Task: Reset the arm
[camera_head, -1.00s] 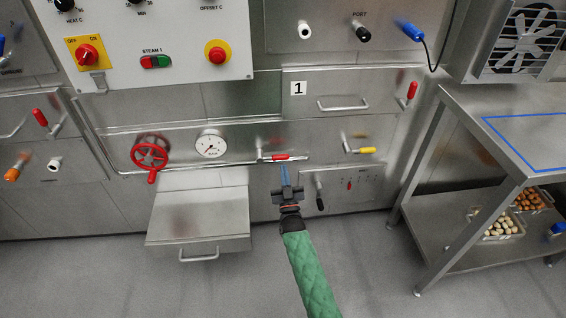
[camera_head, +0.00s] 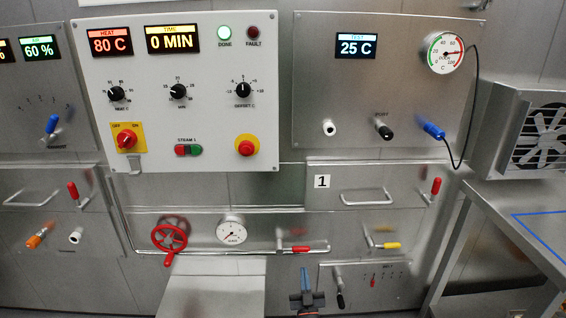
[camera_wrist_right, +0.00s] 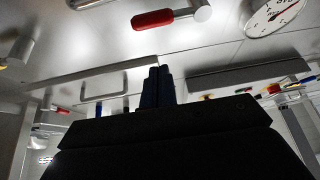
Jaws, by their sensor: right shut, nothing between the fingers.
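My right gripper (camera_head: 305,284) shows at the bottom of the head view, pointing up, in front of the lower steel panel. It is shut and empty, below the red-handled lever (camera_head: 294,249). In the right wrist view, its dark fingers (camera_wrist_right: 158,87) are together with nothing between them. The red lever handle (camera_wrist_right: 153,18) is beyond them, apart from the fingertips. My left gripper is not in view.
A steel ledge (camera_head: 212,290) juts out left of my right gripper, below a red handwheel (camera_head: 170,234) and a gauge (camera_head: 231,230). A black-handled lever (camera_head: 339,298) is close on its right. A steel table (camera_head: 519,225) stands at the right.

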